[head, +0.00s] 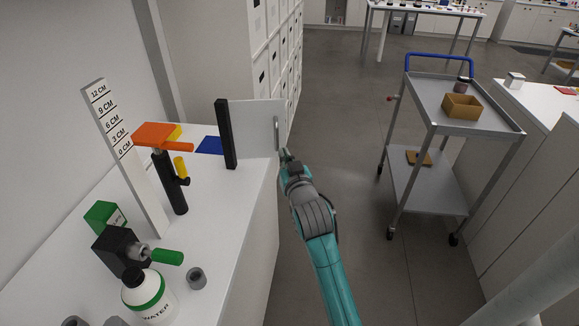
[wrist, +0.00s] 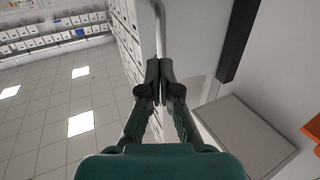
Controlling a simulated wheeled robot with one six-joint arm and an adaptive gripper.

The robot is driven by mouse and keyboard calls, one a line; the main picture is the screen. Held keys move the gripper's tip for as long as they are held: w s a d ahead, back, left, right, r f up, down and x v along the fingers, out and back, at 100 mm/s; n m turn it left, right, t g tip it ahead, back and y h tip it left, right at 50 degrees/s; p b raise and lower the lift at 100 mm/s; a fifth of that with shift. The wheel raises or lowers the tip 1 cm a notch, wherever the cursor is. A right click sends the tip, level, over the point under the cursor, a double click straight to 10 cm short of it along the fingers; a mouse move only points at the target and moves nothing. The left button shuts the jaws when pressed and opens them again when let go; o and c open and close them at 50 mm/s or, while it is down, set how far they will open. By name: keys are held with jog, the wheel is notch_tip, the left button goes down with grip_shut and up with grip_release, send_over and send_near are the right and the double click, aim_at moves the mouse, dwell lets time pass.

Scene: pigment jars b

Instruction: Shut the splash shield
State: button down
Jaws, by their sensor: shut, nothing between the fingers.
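The splash shield (head: 257,128) is a pale flat panel standing upright, joined along its left edge to a black post (head: 227,134) on the white counter. My gripper (head: 285,155) is shut and empty, close by the handle's lower end. In the wrist view its closed fingertips (wrist: 160,68) lie just below the handle; I cannot tell whether they touch it.
A grey trolley (head: 430,185) stands right, with open floor between.

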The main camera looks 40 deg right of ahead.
aim_at(277, 140)
jog(key=shift+x, duration=2.75)
